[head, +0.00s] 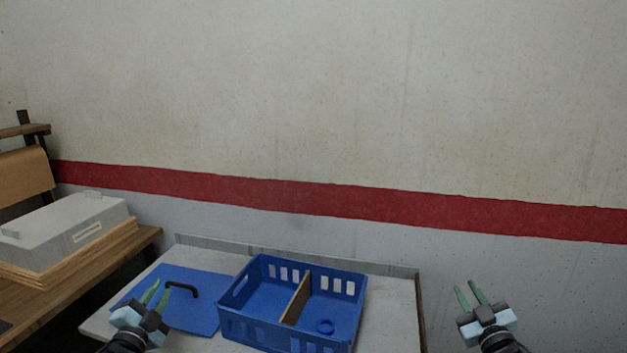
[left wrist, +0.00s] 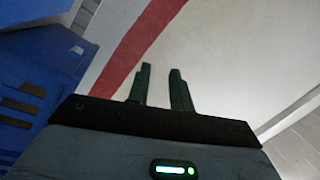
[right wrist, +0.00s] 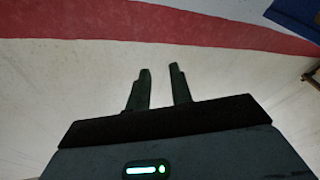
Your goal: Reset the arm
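My left gripper (head: 161,290) is raised in front of the blue mat at the lower left of the head view. Its two green fingers stand apart with nothing between them, and the left wrist view shows the same gap (left wrist: 160,85). My right gripper (head: 465,287) is at the lower right, beyond the table's right edge in the picture. Its fingers are also apart and empty, as the right wrist view shows (right wrist: 160,85). Both grippers point upward in the head view and touch nothing that I can see.
A blue crate (head: 262,332) with a wooden divider (head: 297,299) stands on the pale table (head: 385,325). A black handle (head: 182,286) lies on the blue mat (head: 203,313). A grey box (head: 65,230) sits on a wooden bench at left.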

